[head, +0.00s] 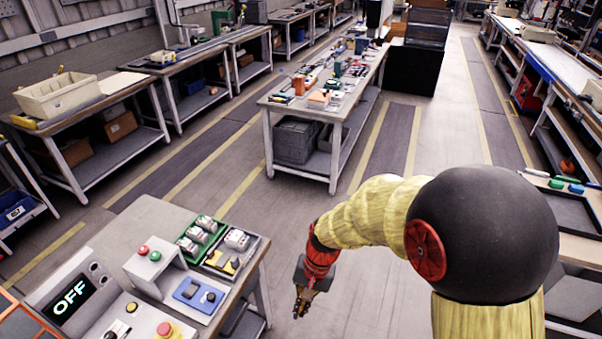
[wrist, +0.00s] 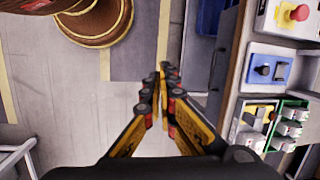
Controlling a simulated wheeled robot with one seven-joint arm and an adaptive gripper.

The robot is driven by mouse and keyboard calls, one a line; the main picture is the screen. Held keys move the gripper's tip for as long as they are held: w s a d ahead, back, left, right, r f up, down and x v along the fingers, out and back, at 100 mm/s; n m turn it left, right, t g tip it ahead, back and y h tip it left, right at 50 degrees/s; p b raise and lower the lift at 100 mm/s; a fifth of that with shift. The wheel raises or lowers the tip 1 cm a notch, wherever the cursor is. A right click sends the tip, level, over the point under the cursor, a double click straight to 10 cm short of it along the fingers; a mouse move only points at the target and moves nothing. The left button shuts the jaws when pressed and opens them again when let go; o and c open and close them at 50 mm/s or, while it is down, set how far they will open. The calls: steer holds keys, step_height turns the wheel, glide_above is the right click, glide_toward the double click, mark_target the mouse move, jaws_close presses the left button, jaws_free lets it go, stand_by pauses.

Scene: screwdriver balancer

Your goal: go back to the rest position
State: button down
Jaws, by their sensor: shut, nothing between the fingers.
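My gripper (head: 301,303) hangs over the floor, just right of the near workbench (head: 150,214) in the head view. In the wrist view its two fingers (wrist: 160,72) meet at the tips, shut with nothing between them. My arm comes in from the right, bent over, with the gripper pointing down. No screwdriver or balancer can be made out near the gripper.
The near bench bears a control panel reading OFF (head: 71,300), a blue switch box (head: 198,294), a green tray (head: 192,238) and a dark tray (head: 213,262). A long bench with tools (head: 265,98) stands farther back. Open floor (head: 370,270) lies around the gripper.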

steer(key=s+d+r+n+t+h+b, duration=0.1)
steer(key=s+d+r+t+b, duration=0.1)
steer(key=s+d+r, duration=0.4)
steer(key=s+d+r+n+t+h+b, duration=0.1)
steer(key=s+d+r+t, duration=0.4)
steer(key=d+r, duration=0.8)
steer(key=shift+s+r+n+b, duration=0.5)
steer(key=shift+s+r+b, duration=0.15)
steer(key=shift+r, duration=0.25)
